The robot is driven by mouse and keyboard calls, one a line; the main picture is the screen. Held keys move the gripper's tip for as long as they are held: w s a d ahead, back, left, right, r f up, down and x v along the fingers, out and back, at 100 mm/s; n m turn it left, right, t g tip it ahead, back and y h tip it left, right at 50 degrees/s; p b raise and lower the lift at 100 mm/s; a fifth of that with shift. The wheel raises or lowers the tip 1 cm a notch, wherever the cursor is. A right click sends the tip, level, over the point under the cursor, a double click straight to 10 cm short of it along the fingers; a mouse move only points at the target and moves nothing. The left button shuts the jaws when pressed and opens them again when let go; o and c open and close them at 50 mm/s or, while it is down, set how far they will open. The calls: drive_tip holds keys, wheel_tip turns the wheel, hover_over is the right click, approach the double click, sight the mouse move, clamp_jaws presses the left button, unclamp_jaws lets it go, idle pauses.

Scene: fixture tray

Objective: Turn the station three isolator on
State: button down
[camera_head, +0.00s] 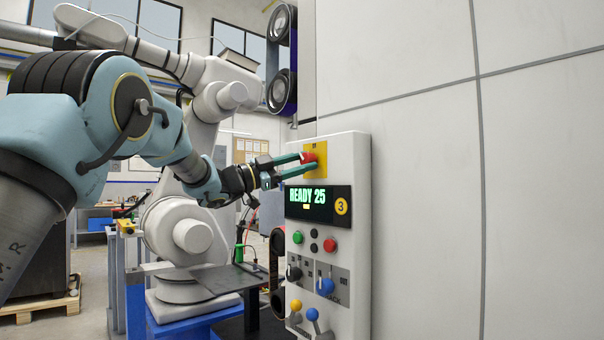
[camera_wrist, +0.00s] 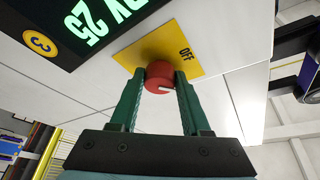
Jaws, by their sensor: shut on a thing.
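The station three isolator is a red rotary knob (camera_head: 308,157) on a yellow plate (camera_head: 321,160) at the top of a white control panel (camera_head: 349,250). A display (camera_head: 318,203) below reads "READY 25" beside a yellow number 3 badge (camera_head: 341,206).
Below the display are a green button (camera_head: 298,237), a red button (camera_head: 329,245), a blue switch (camera_head: 325,286) and small levers. A white robot arm (camera_head: 193,235) stands behind my arm. A plain wall (camera_head: 430,160) is at the right.

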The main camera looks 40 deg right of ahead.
drive_tip(key=m+y, duration=0.1)
drive_tip(key=m, duration=0.1)
drive_tip(key=m+g+y+b, duration=0.1)
drive_tip(key=m, duration=0.2)
drive_tip(key=shift+w+r, duration=0.1)
drive_tip(key=shift+r+m+y, duration=0.15)
drive_tip(key=shift+m+y, duration=0.65)
drive_tip(key=shift+m, duration=1.4)
drive_tip(key=shift+c, duration=1.8)
unclamp_jaws()
drive_tip(key=b+v, duration=0.2)
drive_tip(key=v, duration=0.8)
drive_tip(key=shift+w+a, duration=0.2)
drive_tip(key=shift+a, duration=0.15)
